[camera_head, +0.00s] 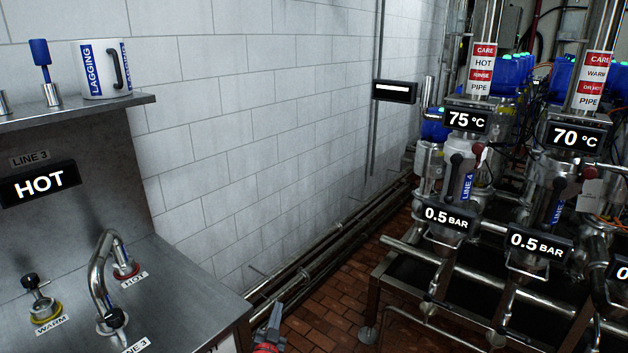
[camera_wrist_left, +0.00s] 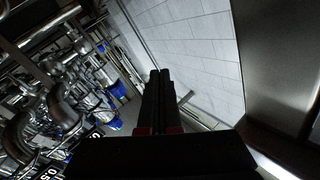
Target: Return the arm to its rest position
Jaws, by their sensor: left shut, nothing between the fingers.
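My left gripper (camera_head: 275,318) shows at the bottom middle of the head view, just right of the steel sink counter's front corner. In the left wrist view its two dark fingers (camera_wrist_left: 160,75) lie side by side, shut with nothing between them. It touches nothing that I can see. Most of the left arm is below the head view. My right gripper is not in either view.
The steel counter (camera_head: 185,290) with a tap (camera_head: 100,270) and HOT and WARM knobs stands at left. A shelf (camera_head: 60,113) above holds a LAGGING mug (camera_head: 101,70). The valve rack (camera_head: 470,270) stands at right. Brick floor (camera_head: 330,305) lies between, clear.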

